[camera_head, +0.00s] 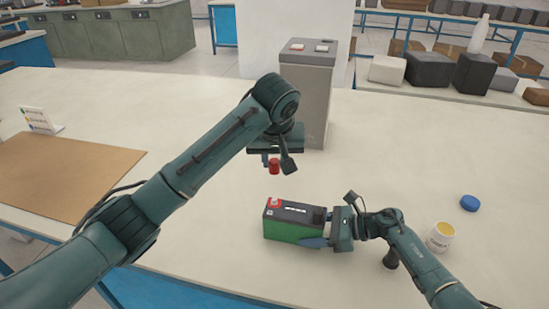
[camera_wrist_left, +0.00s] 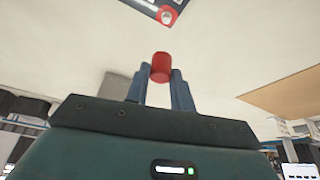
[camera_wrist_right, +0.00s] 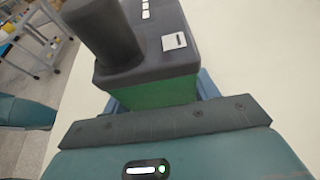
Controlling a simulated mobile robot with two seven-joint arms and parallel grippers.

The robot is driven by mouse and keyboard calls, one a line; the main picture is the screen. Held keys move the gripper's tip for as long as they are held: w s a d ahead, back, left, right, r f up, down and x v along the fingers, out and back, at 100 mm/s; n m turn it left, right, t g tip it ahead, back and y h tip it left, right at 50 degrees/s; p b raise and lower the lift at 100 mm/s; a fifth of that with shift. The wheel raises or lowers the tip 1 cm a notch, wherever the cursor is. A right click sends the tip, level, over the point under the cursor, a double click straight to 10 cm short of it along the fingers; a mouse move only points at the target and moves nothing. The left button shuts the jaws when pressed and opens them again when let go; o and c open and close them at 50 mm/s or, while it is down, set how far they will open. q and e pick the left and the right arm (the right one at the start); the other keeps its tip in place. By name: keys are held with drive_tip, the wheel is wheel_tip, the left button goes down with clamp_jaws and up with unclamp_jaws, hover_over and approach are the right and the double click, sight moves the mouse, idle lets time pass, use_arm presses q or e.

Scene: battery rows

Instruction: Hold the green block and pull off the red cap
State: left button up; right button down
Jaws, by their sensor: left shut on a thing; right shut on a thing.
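The green block (camera_head: 293,230) is a battery-like box with a dark top, standing on the table. My right gripper (camera_head: 318,241) is shut on its right end. In the right wrist view the block's green side (camera_wrist_right: 165,93) sits between the fingers. The red cap (camera_head: 274,167) is held in my left gripper (camera_head: 270,161), above the table and apart from the block. In the left wrist view the red cap (camera_wrist_left: 160,67) is between the fingertips. A red ring with a pale centre (camera_wrist_left: 167,16) shows on the block's top corner.
A tall grey box (camera_head: 308,85) stands behind the left gripper. A brown board (camera_head: 65,170) and small sign (camera_head: 38,120) lie left. A blue lid (camera_head: 470,203) and a white cup with yellow contents (camera_head: 440,237) are at right. The table is clear between.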

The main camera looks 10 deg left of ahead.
sight(274, 162)
use_arm(q)
drive_tip(key=shift+r, duration=0.7)
drive_tip(key=shift+r, duration=2.35)
use_arm(e)
drive_tip(key=shift+c, duration=1.8)
unclamp_jaws()
drive_tip(key=v, duration=1.2)
drive_tip(key=shift+f, duration=0.1)
